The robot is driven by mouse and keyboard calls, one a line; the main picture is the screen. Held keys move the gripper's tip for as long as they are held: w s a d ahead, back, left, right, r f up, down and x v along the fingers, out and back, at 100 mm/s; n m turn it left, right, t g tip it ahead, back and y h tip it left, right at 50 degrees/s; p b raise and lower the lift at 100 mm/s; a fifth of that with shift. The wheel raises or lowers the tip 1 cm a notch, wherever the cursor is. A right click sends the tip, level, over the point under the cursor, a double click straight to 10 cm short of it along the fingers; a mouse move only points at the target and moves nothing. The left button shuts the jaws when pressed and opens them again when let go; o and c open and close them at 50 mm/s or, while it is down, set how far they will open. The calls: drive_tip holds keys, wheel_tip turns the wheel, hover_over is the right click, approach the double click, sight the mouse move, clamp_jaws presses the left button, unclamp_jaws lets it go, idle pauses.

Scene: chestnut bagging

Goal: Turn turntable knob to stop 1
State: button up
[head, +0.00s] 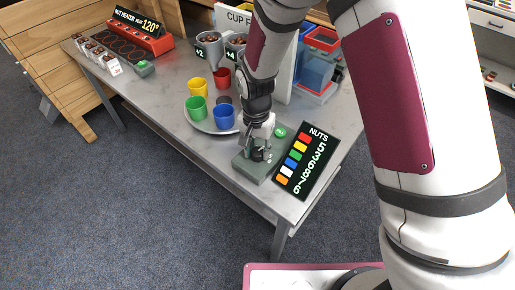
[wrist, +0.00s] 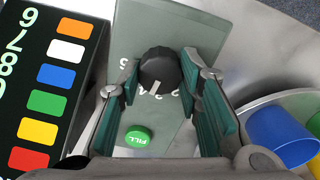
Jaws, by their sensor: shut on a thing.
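The turntable knob (wrist: 158,66) is a round black knob with a pale pointer line, on a grey-green control box (wrist: 200,32). In the wrist view the line points toward the lower edge, slightly left. Small white digits around it are partly hidden by the fingers, so I cannot tell which stop it marks. My gripper (wrist: 160,84) has its green-padded fingers on both sides of the knob, shut on it. In the head view my gripper (head: 259,150) is down at the box (head: 248,168). The turntable (head: 193,120) carries several coloured cups.
A green FILL button (wrist: 137,136) is near the knob, between the fingers in the wrist view. The NUTS board (head: 306,160) stands right beside the box. The blue cup (head: 224,117) is close to my gripper. Two nut hoppers (head: 210,50) stand behind the turntable.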

drive_tip(key=n, duration=0.8)
drive_tip(key=shift+b, duration=0.35)
drive_tip(key=n, duration=0.4)
drive_tip(key=shift+n+b, duration=0.4)
drive_tip(key=shift+n, duration=1.7)
drive_tip(key=o, duration=1.2)
